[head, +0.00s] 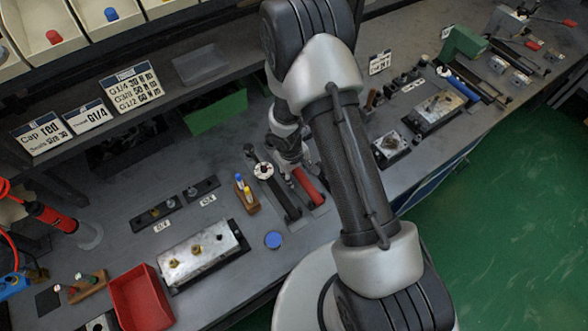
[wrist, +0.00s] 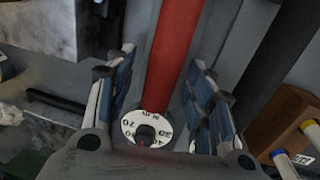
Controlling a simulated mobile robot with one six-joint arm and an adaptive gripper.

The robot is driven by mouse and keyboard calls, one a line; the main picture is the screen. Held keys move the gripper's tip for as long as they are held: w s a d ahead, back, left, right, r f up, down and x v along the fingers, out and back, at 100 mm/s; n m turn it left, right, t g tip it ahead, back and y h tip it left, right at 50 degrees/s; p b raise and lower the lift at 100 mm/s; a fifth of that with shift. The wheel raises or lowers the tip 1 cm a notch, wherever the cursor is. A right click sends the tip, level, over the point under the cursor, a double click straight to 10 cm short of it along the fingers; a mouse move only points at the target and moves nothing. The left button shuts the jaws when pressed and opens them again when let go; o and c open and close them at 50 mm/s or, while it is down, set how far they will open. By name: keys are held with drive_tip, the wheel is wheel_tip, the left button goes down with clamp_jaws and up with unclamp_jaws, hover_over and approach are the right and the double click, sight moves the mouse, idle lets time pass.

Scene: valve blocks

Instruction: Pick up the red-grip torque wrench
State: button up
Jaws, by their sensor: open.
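The red-grip torque wrench (head: 308,187) lies on the grey bench, its red grip pointing toward the front edge. In the wrist view its red grip (wrist: 172,50) runs between my two fingers, with a white numbered dial (wrist: 147,126) at its near end. My gripper (head: 291,166) is open over the wrench; in the wrist view its blue-padded fingers (wrist: 159,62) stand either side of the grip, with gaps. My arm hides part of the wrench in the head view. A dark-grip wrench (head: 286,203) with a white dial lies just left of it.
A wooden holder (head: 246,199) with yellow and blue-topped items stands left of the wrenches. A green bin (head: 216,111) sits under the shelf.

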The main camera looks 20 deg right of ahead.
drive_tip(key=shift+c, duration=0.4)
clamp_jaws()
idle(0.4)
